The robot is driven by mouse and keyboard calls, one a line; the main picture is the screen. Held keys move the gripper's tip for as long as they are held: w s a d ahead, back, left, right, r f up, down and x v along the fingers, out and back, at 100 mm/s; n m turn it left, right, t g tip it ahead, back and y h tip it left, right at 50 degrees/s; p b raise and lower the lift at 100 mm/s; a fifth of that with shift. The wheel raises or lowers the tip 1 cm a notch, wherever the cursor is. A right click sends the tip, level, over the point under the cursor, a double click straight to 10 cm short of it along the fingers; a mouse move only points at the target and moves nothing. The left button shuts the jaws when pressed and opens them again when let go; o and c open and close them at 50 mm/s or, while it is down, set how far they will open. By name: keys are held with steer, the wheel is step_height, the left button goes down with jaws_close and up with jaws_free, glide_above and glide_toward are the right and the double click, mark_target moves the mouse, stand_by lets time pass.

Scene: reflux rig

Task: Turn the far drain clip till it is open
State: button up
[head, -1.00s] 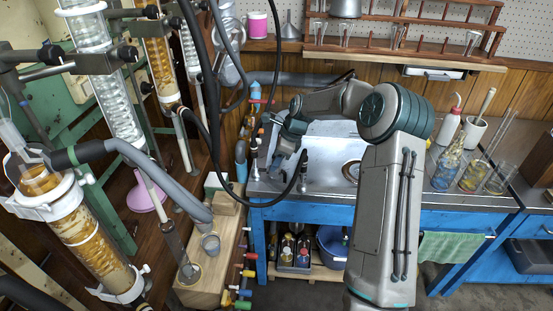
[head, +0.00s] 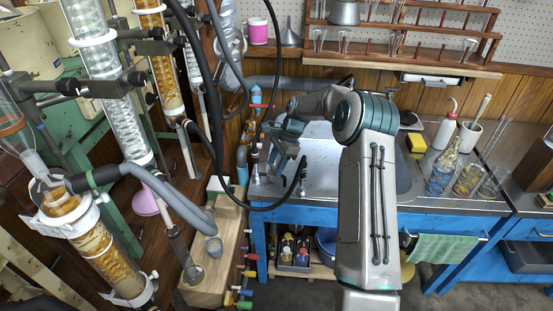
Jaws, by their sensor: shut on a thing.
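My gripper (head: 268,130) is at the left end of the steel sink, beside upright blue and orange pipework, and appears small and partly covered by its own wrist. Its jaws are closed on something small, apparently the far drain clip. The clip itself is hidden by the jaws, so its angle cannot be told. A red handle (head: 262,106) on the blue fitting (head: 256,94) shows just above the gripper. Black tap posts stand just below it.
Black hoses (head: 216,120) hang between the glass columns and my arm. A glass column with amber packing (head: 100,258) stands front left. Several coloured taps (head: 245,283) line the wooden bench's edge. Bottles and beakers (head: 466,180) stand right of the sink (head: 330,185).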

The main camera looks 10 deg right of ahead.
steer(key=n, duration=0.1)
steer(key=n+g+p, duration=0.1)
steer(key=n, duration=0.1)
steer(key=n+h, duration=0.1)
steer(key=shift+w+n+g+p, duration=0.25)
steer(key=shift+n+g+p, duration=0.05)
steer(key=shift+p, duration=0.05)
steer(key=n+g+h, duration=0.1)
steer(key=n, duration=0.3)
steer(key=shift+w+a+n+p, duration=0.1)
steer(key=shift+a+n+p, duration=0.05)
steer(key=shift+n+p, duration=0.2)
steer(key=o, duration=1)
steer(key=shift+r, duration=0.1)
steer(key=p+v, duration=0.2)
steer(key=v, duration=0.4)
steer(key=p+v, duration=0.3)
steer(key=v, duration=0.4)
steer(key=shift+w+a+r, duration=0.1)
steer(key=shift+w+r, duration=0.1)
steer(key=shift+w, duration=0.1)
